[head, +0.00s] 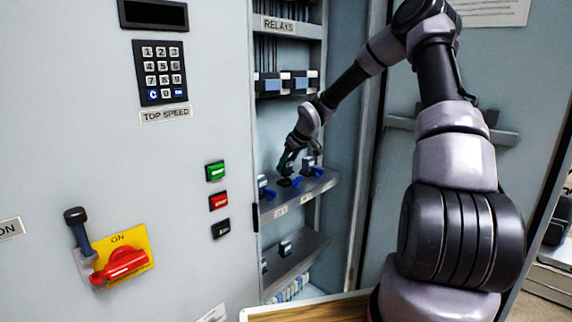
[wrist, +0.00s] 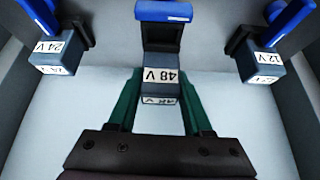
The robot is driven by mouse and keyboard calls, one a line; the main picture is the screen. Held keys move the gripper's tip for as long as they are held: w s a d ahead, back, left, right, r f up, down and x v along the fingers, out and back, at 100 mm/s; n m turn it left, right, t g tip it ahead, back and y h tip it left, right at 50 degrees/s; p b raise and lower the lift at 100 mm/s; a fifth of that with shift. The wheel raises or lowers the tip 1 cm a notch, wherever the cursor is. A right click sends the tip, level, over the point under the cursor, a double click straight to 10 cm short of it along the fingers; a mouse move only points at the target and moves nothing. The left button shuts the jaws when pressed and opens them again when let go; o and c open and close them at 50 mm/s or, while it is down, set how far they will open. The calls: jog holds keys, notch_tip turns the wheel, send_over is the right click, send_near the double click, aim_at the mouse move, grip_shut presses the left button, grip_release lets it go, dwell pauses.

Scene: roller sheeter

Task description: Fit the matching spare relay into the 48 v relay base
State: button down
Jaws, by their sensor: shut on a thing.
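My gripper (head: 286,164) reaches into the cabinet over the middle of a shelf. In the wrist view its green fingers (wrist: 161,82) are shut on a grey relay (wrist: 161,76) marked 48 V on two faces. A dark relay base with a blue part (wrist: 164,12) lies just beyond the held relay. In the head view the middle base (head: 285,182) is below the fingers. I cannot tell whether the relay is seated in it or apart. A 24 V relay (wrist: 57,50) is at the left and a 12 V relay (wrist: 261,62) at the right, each by a blue lever.
The shelf (head: 325,183) holds the row of bases. A lower shelf (head: 308,252) carries another small relay (head: 285,247). An upper row of devices (head: 285,82) sits under the RELAYS label (head: 279,25). The cabinet's side walls stand close to my arm.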

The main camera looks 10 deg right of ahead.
jog(key=shift+f, duration=0.15)
jog(key=shift+f, duration=1.25)
jog(key=shift+c, duration=1.2)
grip_release()
jog(key=v, duration=1)
jog(key=shift+s+r, duration=0.2)
jog(key=shift+r, duration=0.15)
jog(key=shift+d, duration=0.15)
